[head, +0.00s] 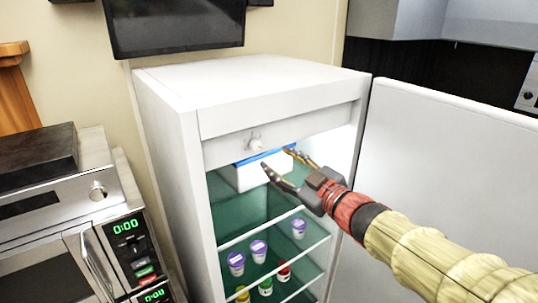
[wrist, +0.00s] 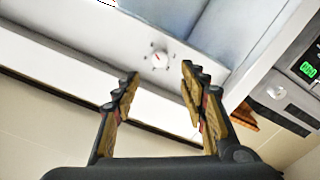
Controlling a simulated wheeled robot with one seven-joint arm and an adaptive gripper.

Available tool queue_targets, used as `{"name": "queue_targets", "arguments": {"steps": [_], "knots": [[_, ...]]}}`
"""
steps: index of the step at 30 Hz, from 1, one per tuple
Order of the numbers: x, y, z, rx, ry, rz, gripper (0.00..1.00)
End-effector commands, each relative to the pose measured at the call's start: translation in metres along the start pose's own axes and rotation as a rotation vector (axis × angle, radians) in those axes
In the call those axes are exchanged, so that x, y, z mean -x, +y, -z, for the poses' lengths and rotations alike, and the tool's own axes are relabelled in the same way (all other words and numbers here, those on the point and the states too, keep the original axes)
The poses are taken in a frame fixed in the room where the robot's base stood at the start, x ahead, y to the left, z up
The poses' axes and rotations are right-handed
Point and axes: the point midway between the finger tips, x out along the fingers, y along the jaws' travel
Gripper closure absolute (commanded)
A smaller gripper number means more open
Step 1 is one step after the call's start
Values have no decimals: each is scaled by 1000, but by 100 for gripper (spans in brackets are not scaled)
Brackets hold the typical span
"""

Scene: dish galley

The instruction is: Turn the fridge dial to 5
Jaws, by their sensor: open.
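The white fridge (head: 160,130) stands with its door (head: 450,170) open to the right. The fridge dial (head: 255,142) is a small white knob on the panel at the top of the opening. In the wrist view the dial (wrist: 159,60) shows a red pointer line and small dark marks around it; the numbers are too small to read. My gripper (head: 277,157) is open and empty, just to the right of and below the dial in the head view. In the wrist view the gripper (wrist: 160,76) has its fingertips on either side below the dial, apart from it.
A white box with a blue edge (head: 250,176) sits on the top shelf behind my fingers. Several cups with purple lids (head: 259,249) stand on a lower shelf. Microwaves (head: 65,235) stand at the left, and a dark screen (head: 175,25) hangs above.

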Motion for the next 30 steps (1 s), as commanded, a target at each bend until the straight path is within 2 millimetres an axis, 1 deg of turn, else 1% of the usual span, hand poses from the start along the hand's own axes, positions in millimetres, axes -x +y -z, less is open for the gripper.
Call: {"name": "queue_targets", "arguments": {"steps": [1,3,7,11,20,23,26,27,29,30], "knots": [[9,1,0,2,-1,-2,57],[18,1,0,1,0,-2,57],[28,0,-1,1,-1,-1,57],[31,0,-1,0,-1,0,57],[31,0,-2,10,-8,-1,57],[32,8,-19,26,-70,-29,57],[39,24,-57,12,-203,-100,57],[46,31,-77,-4,-273,-136,57],[62,41,-104,-33,-385,-194,57],[75,45,-121,-57,-457,-231,57]]}}
